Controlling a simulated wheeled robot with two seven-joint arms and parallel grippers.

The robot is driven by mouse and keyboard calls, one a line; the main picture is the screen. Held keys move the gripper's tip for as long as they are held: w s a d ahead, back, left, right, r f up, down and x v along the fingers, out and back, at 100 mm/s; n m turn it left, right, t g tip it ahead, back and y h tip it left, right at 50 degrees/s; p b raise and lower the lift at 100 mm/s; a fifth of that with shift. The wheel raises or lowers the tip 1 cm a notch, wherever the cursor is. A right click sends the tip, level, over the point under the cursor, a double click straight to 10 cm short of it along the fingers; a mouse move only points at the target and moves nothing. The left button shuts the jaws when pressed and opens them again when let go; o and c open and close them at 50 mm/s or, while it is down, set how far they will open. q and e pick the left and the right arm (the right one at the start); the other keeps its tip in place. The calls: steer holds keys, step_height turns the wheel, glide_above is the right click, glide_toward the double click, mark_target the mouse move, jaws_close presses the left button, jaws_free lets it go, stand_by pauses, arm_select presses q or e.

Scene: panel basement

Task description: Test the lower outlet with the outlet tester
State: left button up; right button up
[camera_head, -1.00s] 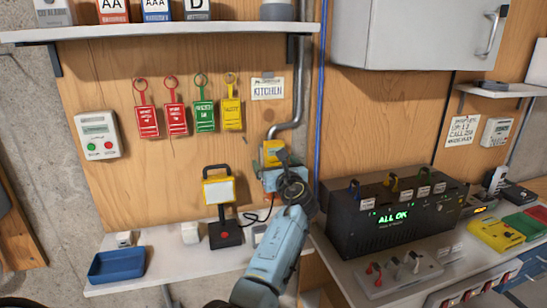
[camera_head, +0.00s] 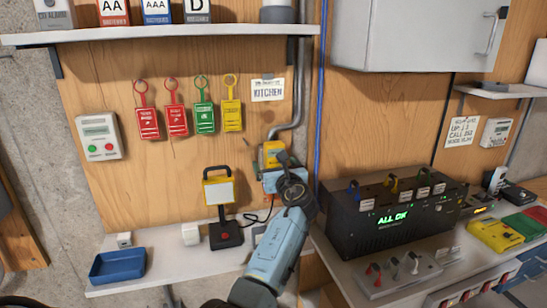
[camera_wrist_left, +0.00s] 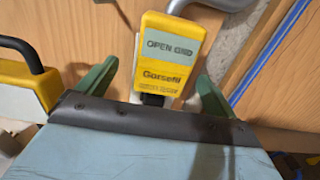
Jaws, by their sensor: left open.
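The yellow outlet tester (camera_head: 271,153) stands upright against the wooden panel, below the end of the bent grey conduit. In the left wrist view the tester (camera_wrist_left: 170,55) has a grey display reading "OPEN GND" and a dark lower end. My left gripper (camera_head: 285,180) is just in front of and below it. Its two green fingers (camera_wrist_left: 154,85) are open, one on each side of the tester, with gaps visible between. The outlet itself is hidden behind the tester and my gripper, so I cannot see how the tester sits in it. My right gripper is out of view.
A yellow work lamp (camera_head: 219,190) stands on the shelf close left of my arm, with a blue tray (camera_head: 117,267) farther left. A black box (camera_head: 392,225) showing "ALL OK" stands at right. Coloured tags (camera_head: 178,120) hang above, and a blue pipe (camera_head: 321,120) runs beside the panel.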

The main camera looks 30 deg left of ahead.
mark_target(276, 165)
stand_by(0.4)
arm_select(q)
steer(key=shift+p, duration=0.35)
steer(key=c, duration=1.7)
steer(key=shift+p+v, duration=1.1)
steer(key=shift+v, duration=0.4)
steer(key=shift+c, duration=0.2)
steer(key=shift+p+v, duration=0.8)
steer(key=shift+v, duration=0.7)
